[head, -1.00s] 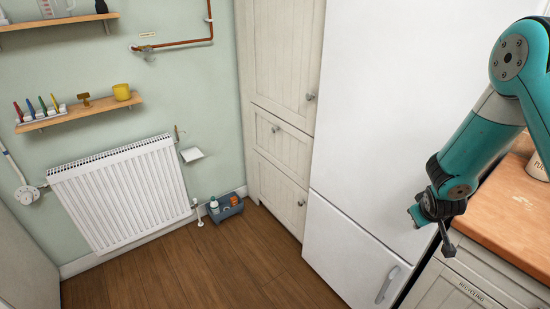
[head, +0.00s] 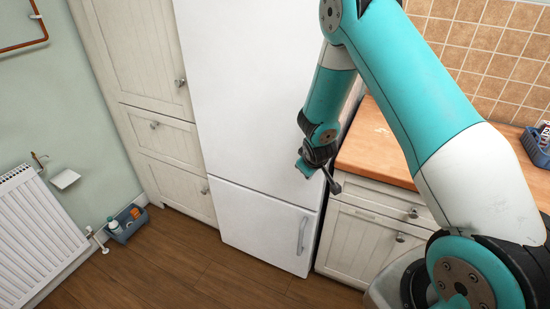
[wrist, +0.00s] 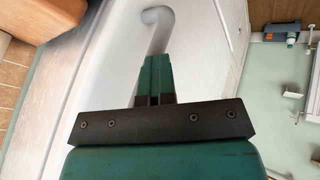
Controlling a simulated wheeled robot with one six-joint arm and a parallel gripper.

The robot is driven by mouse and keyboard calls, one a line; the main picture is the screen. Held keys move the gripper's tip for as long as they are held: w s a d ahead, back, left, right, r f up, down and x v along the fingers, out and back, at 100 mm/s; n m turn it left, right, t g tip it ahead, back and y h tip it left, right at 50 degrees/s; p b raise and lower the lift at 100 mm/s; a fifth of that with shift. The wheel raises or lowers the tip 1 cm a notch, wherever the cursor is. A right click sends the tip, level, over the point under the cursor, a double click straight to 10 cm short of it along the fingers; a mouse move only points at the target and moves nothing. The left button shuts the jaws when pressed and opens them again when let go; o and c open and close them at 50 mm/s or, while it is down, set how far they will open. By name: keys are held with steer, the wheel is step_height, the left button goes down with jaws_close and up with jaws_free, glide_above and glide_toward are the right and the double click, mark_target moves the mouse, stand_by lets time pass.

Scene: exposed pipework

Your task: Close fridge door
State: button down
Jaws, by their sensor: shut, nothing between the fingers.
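The white fridge (head: 265,90) stands between the tall cream cupboard and the counter, and its upper door faces me. A seam separates it from the lower door (head: 255,220), which has a grey vertical handle (head: 301,235). I cannot tell whether either door stands slightly open; my arm hides the upper door's right edge. My gripper (head: 319,160) is in front of the upper door's lower right part. In the wrist view my gripper (wrist: 154,68) is shut and empty, its tips close to a curved white handle (wrist: 158,18) on the white door (wrist: 100,75). Contact is unclear.
The wooden counter (head: 375,140) and its cream cabinets (head: 365,240) lie right of the fridge. The tall cupboard (head: 135,60) is on the left. A blue-grey toolbox (head: 127,222) and a white radiator (head: 35,230) stand farther left. The wooden floor (head: 200,275) before the fridge is clear.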

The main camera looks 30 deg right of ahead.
steer(key=s+a+r+b, duration=0.2)
steer(key=s+r, duration=0.6)
steer(key=s, duration=0.1)
steer(key=shift+a, duration=0.4)
steer(key=shift+r, duration=0.1)
steer(key=s+a+r+g+y, duration=0.25)
steer(key=s+a+r, duration=0.25)
steer(key=a, duration=0.3)
steer(key=s+a+r+g+y, duration=0.1)
steer(key=s+a+r+y, duration=0.3)
steer(key=a, duration=0.4)
steer(key=s+a+r+n+g, duration=0.1)
steer(key=s+a+r+n, duration=0.1)
steer(key=s+r, duration=0.2)
steer(key=s+a+r+n+g+y, duration=0.1)
steer(key=s+a+r+n+g, duration=0.1)
steer(key=s, duration=0.6)
step_height(320, 180, up, 2)
steer(key=shift+s+a, duration=0.35)
steer(key=shift+a, duration=0.5)
steer(key=shift+d, duration=0.1)
